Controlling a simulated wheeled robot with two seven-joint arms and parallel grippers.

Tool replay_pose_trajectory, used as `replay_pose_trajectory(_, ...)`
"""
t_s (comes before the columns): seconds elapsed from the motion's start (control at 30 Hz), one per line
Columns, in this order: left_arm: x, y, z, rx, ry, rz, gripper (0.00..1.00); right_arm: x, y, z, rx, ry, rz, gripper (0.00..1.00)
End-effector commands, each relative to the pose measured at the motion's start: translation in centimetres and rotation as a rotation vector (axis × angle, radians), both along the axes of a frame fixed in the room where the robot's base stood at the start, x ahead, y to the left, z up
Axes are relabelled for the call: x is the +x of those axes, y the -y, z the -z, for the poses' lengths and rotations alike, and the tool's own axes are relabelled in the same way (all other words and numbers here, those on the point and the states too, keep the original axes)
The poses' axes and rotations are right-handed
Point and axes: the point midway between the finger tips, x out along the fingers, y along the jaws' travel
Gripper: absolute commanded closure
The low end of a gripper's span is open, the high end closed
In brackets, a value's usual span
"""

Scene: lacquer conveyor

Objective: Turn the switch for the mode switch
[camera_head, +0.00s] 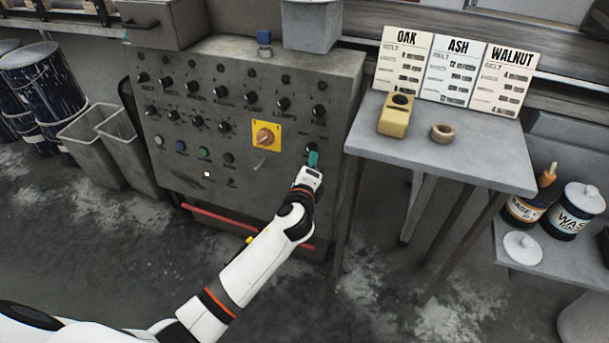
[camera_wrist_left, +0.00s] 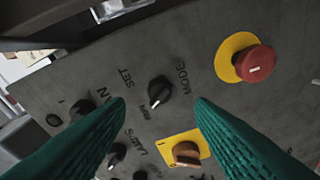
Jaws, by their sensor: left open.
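The mode switch is a black rotary knob (camera_wrist_left: 160,92) with a white pointer line, beside the printed word MODE in the left wrist view. It sits on the grey control panel (camera_head: 180,135). My left gripper (camera_head: 313,160) is at the panel's right side in the head view, below and right of the yellow plate. In the left wrist view its green fingers (camera_wrist_left: 160,105) are open and empty, with the mode knob between their tips. I cannot tell the remaining distance to the knob. My right gripper is not in view.
Near the mode knob are a red mushroom button (camera_wrist_left: 258,63) and an orange rotary handle (camera_head: 265,137) on a yellow plate. Several other black knobs fill the panel. A grey side table (camera_head: 440,150) stands close on the right, bearing a yellow block (camera_head: 395,120) and a ring (camera_head: 443,132).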

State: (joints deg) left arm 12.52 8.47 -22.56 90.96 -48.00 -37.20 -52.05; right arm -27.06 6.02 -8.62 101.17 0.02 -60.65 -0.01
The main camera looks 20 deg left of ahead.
Motion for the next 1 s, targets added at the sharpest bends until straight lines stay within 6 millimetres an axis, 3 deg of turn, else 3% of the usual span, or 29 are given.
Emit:
replay_pose_trajectory(0.1, -2.6, 0.4, -0.6, 0.001, -0.001, 0.000, 0.51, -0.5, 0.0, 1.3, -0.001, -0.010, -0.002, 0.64)
replay_pose_trajectory(0.3, -5.2, 0.8, -0.9, 0.001, -0.001, -0.001, 0.51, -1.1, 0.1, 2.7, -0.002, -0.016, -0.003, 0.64)
replay_pose_trajectory(0.9, -5.8, 0.9, -1.0, 0.000, 0.000, -0.002, 0.51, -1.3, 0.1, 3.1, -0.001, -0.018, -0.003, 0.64)
replay_pose_trajectory(1.0, -6.2, 0.7, 0.0, -0.032, -0.021, -0.012, 0.51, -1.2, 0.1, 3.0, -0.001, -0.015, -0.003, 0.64)
